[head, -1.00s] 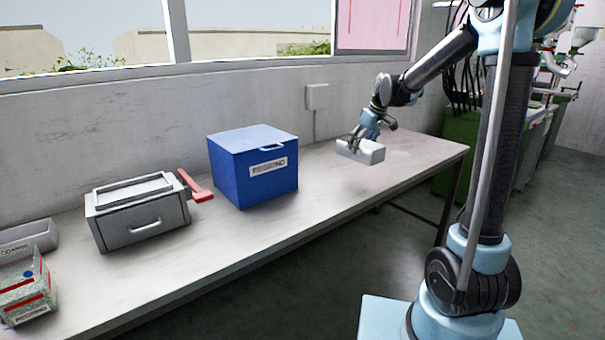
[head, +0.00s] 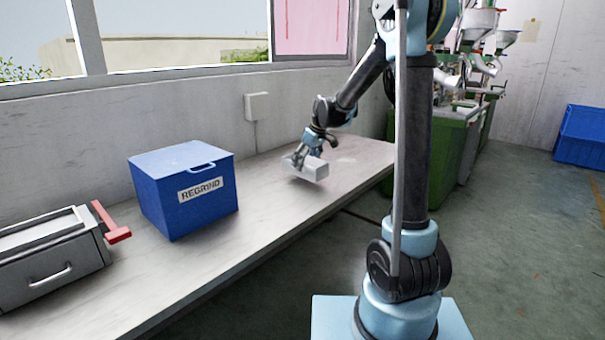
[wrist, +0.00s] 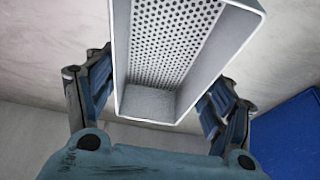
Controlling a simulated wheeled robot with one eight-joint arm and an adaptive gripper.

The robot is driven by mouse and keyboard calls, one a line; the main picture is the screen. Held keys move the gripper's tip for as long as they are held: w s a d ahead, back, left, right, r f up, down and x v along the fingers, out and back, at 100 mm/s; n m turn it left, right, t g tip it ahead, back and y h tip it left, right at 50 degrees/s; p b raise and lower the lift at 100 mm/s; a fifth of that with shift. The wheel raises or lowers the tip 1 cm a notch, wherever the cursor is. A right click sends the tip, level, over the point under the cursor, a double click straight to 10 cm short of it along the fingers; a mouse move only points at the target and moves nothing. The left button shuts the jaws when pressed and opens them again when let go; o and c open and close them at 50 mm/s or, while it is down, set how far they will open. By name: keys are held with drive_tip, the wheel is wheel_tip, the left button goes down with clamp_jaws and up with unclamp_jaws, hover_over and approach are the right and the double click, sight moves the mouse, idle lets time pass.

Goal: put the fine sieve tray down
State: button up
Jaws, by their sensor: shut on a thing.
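The fine sieve tray (head: 314,170) is a pale grey rectangular box over the far part of the workbench. In the wrist view the tray (wrist: 178,45) shows a floor with many small holes and a plain grey speckled patch at its near end. I cannot tell whether that patch is material or part of the tray. My gripper (head: 298,159) is shut on the tray; in the wrist view its two fingers (wrist: 158,95) are on either side of it. I cannot tell whether the tray's underside touches the bench.
The workbench (head: 265,205) is bare around the tray. A blue lidded box (head: 165,205) labelled REGRIND stands to the left; a grey drawer unit (head: 55,262) with a red handle (head: 112,225) is farther left. Green machines (head: 430,150) stand beyond the bench's right end.

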drive_tip(key=shift+s+f, duration=0.1)
drive_tip(key=shift+f, duration=1.9)
drive_tip(key=o, duration=1.1)
drive_tip(key=v, duration=1.2)
drive_tip(key=s+d+f+m+h, duration=0.1)
drive_tip(key=s+d+m, duration=0.1)
drive_tip(key=s+d, duration=0.6)
drive_tip(key=s+d+m+h, duration=0.1)
drive_tip(key=s+d+m, duration=0.25)
drive_tip(key=s, duration=0.75)
drive_tip(key=s+d+f+m, duration=0.1)
drive_tip(key=s+d+f, duration=0.2)
drive_tip(key=s, duration=0.3)
drive_tip(key=s+d+f+m+h, duration=0.1)
drive_tip(key=s+d+f+m, duration=0.1)
drive_tip(key=s, duration=0.4)
drive_tip(key=s+d+f+m, duration=0.1)
drive_tip(key=s+d+f, duration=0.3)
drive_tip(key=s+f, duration=0.2)
drive_tip(key=shift+s+f+m+g+h, duration=0.3)
drive_tip(key=shift+s+f+m, duration=0.1)
drive_tip(key=shift+s, duration=0.15)
